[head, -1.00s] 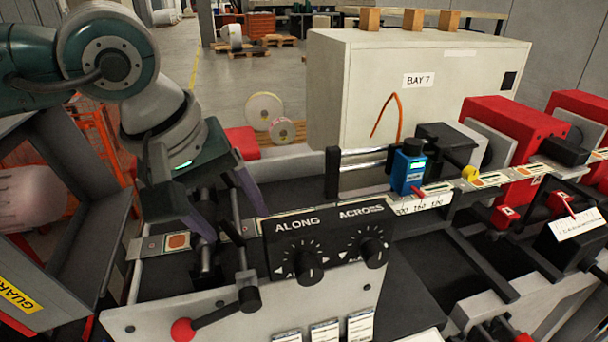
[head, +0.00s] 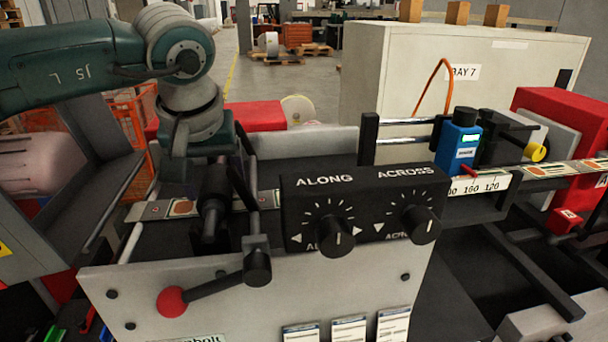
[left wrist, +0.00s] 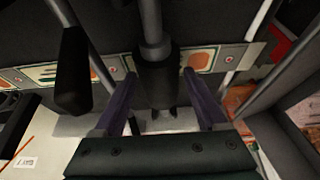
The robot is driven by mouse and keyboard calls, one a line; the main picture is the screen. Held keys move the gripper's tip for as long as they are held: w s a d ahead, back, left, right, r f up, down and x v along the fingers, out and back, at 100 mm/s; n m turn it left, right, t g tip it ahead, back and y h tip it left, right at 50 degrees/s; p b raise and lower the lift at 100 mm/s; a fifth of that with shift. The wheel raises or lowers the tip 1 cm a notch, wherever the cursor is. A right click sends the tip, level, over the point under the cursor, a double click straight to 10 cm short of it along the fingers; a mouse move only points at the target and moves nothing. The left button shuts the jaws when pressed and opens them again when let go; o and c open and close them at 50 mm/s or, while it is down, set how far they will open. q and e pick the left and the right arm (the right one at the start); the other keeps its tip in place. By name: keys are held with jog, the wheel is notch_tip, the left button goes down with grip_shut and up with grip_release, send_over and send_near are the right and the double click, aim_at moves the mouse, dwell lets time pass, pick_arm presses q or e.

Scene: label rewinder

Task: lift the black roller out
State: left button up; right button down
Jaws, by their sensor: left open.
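The black roller (head: 212,205) stands in the machine behind the red-knobbed lever, near the printed web (head: 152,210). In the left wrist view the roller (left wrist: 158,85) is a dark cylinder on a thinner grey shaft. My left gripper (head: 213,182) is over the roller in the head view. In the left wrist view its two purple fingers (left wrist: 158,75) are apart, one on each side of the roller, with gaps visible. The roller's lower end is partly hidden by the lever and panel in the head view. My right gripper is in no view.
The black dial box (head: 365,205) stands close right of the roller. A lever with a red knob (head: 172,302) is in front. A blue sensor (head: 459,142) sits on the rail further right. A pale cabinet (head: 450,75) stands behind.

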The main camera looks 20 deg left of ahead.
pick_arm(q)
jog(key=shift+w+f, duration=0.1)
jog(key=shift+f, duration=0.1)
jog(key=shift+c, duration=0.2)
grip_shut()
dwell(0.4)
